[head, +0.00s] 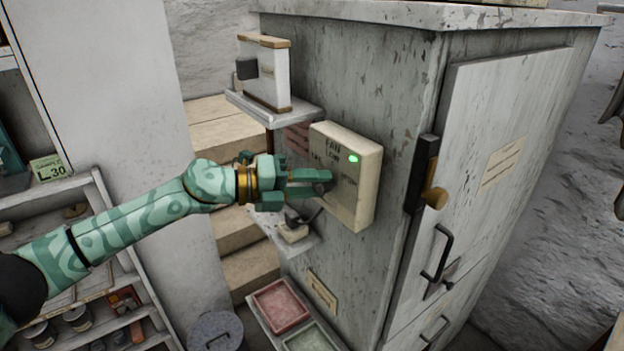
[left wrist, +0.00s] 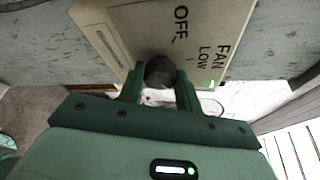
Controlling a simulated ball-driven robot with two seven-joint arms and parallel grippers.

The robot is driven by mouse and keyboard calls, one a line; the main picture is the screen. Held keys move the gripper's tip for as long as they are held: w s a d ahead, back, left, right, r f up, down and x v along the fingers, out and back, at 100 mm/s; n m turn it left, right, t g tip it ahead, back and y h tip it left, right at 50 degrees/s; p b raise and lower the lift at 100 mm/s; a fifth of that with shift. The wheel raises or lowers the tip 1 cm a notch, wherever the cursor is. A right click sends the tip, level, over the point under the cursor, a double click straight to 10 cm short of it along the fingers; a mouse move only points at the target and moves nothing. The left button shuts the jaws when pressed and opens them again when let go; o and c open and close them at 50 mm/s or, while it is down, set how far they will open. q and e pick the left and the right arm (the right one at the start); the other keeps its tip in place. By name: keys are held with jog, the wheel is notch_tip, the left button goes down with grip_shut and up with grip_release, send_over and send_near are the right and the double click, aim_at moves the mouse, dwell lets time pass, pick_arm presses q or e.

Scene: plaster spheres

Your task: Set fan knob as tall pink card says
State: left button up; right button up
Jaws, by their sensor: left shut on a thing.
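The cream fan box (head: 366,159) is mounted on the side of the grey cabinet. It carries the words FAN and LOW and a lit green lamp; OFF and LOW also show on the box in the left wrist view (left wrist: 117,27). My left gripper (head: 322,181) is shut on the dark round fan knob (left wrist: 160,71), with one finger on each side. The fingers cover much of the knob, and I cannot tell its setting. A reddish-pink card (head: 297,138) shows behind the box, partly hidden, its writing unreadable. My right gripper is not in view.
A shelf with a white panel (head: 267,73) juts out above the fan box, and a smaller ledge (head: 290,243) lies below. Red (head: 281,304) and green (head: 312,338) trays stand lower down.

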pick_arm(q)
jog(key=shift+m+y+p, duration=0.3)
jog(key=shift+m, duration=0.3)
jog(key=o, duration=1)
jog(key=shift+d, duration=0.1)
jog(key=b+v, duration=0.4)
jog(key=v, duration=1.2)
jog(key=shift+s, duration=0.15)
